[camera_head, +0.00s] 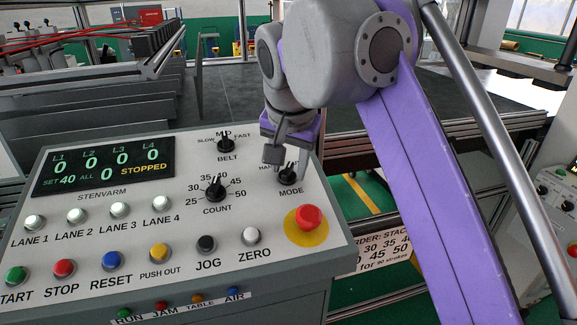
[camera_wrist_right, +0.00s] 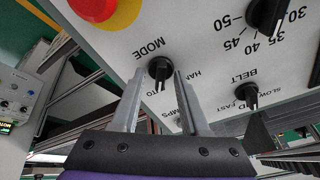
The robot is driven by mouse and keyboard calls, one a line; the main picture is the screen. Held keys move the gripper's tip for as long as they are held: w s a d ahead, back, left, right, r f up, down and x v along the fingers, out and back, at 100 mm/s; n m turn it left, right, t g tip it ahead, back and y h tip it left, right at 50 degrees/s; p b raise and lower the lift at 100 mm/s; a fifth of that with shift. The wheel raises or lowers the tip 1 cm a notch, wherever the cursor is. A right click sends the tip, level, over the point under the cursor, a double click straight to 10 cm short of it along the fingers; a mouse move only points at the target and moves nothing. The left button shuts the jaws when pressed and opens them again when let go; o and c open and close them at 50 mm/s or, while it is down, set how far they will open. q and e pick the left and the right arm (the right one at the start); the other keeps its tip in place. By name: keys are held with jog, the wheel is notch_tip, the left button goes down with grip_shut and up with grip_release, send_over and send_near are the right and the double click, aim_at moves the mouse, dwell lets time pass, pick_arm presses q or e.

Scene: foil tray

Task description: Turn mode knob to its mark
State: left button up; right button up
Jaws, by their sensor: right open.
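The black mode knob (camera_head: 289,177) sits at the right of the sloped control panel, above the word MODE. It also shows in the right wrist view (camera_wrist_right: 160,69), where its pale pointer line points roughly down the picture, towards my gripper. The lettering around it is partly hidden by my fingers. My right gripper (camera_head: 285,151) is open, just above and behind the knob in the head view. In the wrist view its two fingers (camera_wrist_right: 162,80) reach either side of the knob's line, with gaps; I cannot tell whether the tips are level with it. My left gripper is not in view.
The red emergency button (camera_head: 308,218) on its yellow disc stands close in front of the mode knob. The count knob (camera_head: 215,189) and belt knob (camera_head: 226,144) are to the left. Coloured push buttons and a display (camera_head: 104,165) fill the rest of the panel.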

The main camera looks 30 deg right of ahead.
grip_shut()
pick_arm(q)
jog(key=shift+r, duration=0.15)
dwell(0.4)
pick_arm(e)
jog(key=n+p, duration=0.1)
jog(key=n, duration=0.1)
jog(key=shift+r+n, duration=0.15)
jog(key=shift+n, duration=0.15)
jog(key=n+p, duration=0.2)
jog(key=n, duration=0.2)
jog(key=shift+d+n+t+y, duration=0.1)
jog(key=shift+n+t+y, duration=0.2)
jog(key=shift+y, duration=0.1)
jog(key=n+p, duration=0.2)
jog(key=n, duration=0.1)
jog(key=shift+n+y, duration=0.3)
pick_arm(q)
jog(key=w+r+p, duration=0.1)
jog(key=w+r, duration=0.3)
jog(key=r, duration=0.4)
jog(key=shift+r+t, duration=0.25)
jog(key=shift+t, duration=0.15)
pick_arm(e)
jog(key=shift+n, duration=1.6)
jog(key=shift+y, duration=0.3)
